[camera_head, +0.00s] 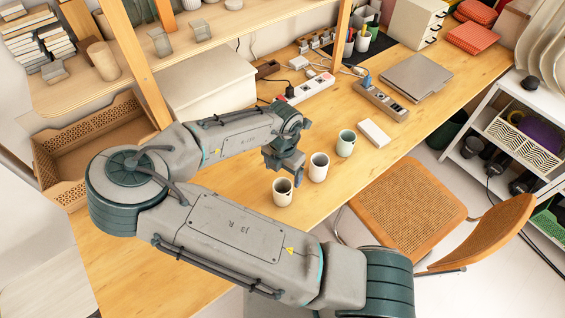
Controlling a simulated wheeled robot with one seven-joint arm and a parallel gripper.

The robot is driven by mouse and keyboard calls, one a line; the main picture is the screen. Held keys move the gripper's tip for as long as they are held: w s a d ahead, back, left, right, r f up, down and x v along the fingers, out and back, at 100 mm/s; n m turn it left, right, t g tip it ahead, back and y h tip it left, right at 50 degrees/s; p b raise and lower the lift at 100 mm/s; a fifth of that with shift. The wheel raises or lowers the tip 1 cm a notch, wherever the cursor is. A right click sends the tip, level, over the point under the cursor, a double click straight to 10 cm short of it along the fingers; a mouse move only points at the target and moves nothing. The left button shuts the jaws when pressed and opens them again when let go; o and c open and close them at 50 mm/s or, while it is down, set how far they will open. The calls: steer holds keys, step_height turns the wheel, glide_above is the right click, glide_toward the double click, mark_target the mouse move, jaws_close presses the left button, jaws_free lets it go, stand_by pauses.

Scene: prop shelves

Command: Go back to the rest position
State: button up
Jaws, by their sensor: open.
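My gripper (286,163) is at the end of my folded arm, over the wooden desk (230,183). It is open and I see nothing between its fingers. Three light cups stand upright on the desk near it: a front cup (283,192) just below the gripper, a middle cup (319,167) to its right, and a cup with a greenish inside (346,143) farther right. The gripper looks close to the front cup, but I cannot tell the exact gap. My own arm hides part of the desk on the left.
A white box (375,133), a power strip (305,89), a wooden organiser (382,101) and a closed laptop (416,77) lie on the desk. A wooden shelf post (134,60) stands behind my arm. A woven chair (408,203) is at the desk's front edge.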

steer(key=shift+a+r, duration=0.1)
steer(key=shift+r, duration=1.65)
steer(key=s+d+r+n+g+y+b, duration=0.2)
steer(key=s+n, duration=0.3)
steer(key=n, duration=0.5)
steer(key=s+d+r+n+g+y+b, duration=0.1)
steer(key=s+n+g+y, duration=0.3)
steer(key=n, duration=0.5)
steer(key=s+d+r+n+t+h+b, duration=0.1)
steer(key=s+d+r+n+t+h, duration=0.1)
steer(key=n, duration=1)
steer(key=s+d+r+n+t+h+b, duration=0.1)
steer(key=d+r+n+t+h+b, duration=0.1)
steer(key=d+r+n+t+h, duration=0.2)
steer(key=d+r+n+t, duration=0.3)
steer(key=r+n, duration=0.4)
steer(key=n, duration=0.2)
steer(key=shift+s+r+t, duration=0.25)
steer(key=shift+s+t, duration=0.15)
